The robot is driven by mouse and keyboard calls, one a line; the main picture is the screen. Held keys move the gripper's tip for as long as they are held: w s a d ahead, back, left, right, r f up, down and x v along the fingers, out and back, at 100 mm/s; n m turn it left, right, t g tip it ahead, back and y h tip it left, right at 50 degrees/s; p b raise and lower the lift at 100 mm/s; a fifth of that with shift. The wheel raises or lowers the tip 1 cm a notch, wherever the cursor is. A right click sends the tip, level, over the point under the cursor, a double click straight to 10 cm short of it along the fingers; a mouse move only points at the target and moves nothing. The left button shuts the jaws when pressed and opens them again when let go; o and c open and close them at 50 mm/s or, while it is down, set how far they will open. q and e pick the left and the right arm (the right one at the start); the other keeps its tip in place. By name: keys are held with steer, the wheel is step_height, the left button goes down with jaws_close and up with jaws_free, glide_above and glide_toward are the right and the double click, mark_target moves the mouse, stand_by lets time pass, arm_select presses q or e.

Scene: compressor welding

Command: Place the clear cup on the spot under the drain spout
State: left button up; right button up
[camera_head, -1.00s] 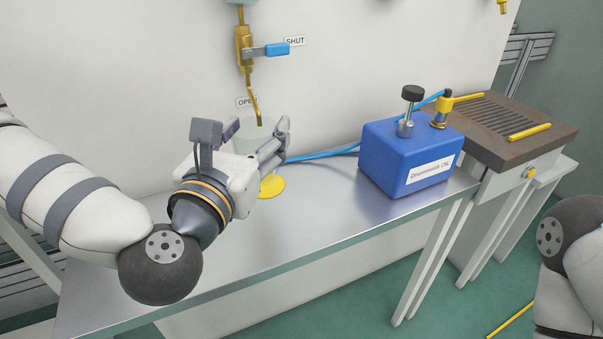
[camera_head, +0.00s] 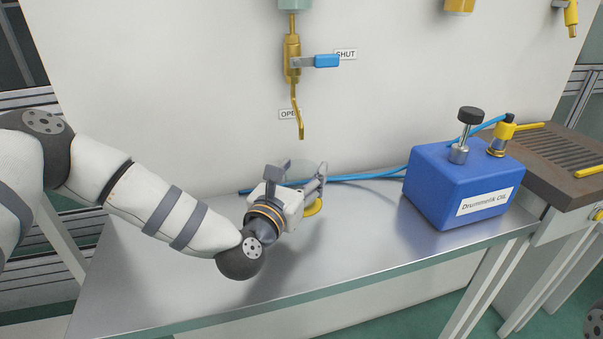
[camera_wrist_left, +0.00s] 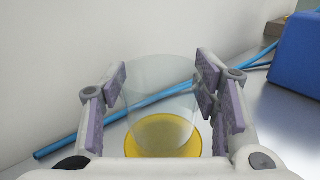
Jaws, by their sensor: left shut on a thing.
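The clear cup (camera_wrist_left: 160,95) is between the fingers of my left gripper (camera_wrist_left: 162,95), upright as seen from the wrist. My left gripper is shut on it and also shows in the head view (camera_head: 298,178), low over the bench below the brass drain spout (camera_head: 299,125). The yellow round spot (camera_wrist_left: 165,140) shows through and around the cup's base; in the head view its edge (camera_head: 314,207) peeks out beside the gripper. I cannot tell whether the base touches the spot. The gripper hides most of the cup in the head view. My right gripper is out of view.
A blue valve handle (camera_head: 327,61) sits above the spout. A blue hose (camera_head: 365,177) runs along the wall behind the gripper. A blue oil box (camera_head: 455,185) stands right on the metal bench (camera_head: 190,285). The bench front is clear.

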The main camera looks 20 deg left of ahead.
arm_select(q)
steer(key=shift+f, duration=0.25)
steer(key=o, duration=1.1)
steer(key=shift+r, duration=0.1)
steer(key=shift+s+r, duration=0.1)
steer(key=shift+r, duration=0.25)
steer(key=s, duration=0.8)
steer(key=s+a, duration=0.1)
steer(key=s, duration=0.2)
steer(key=shift+s+f, duration=0.15)
steer(key=shift+s, duration=0.25)
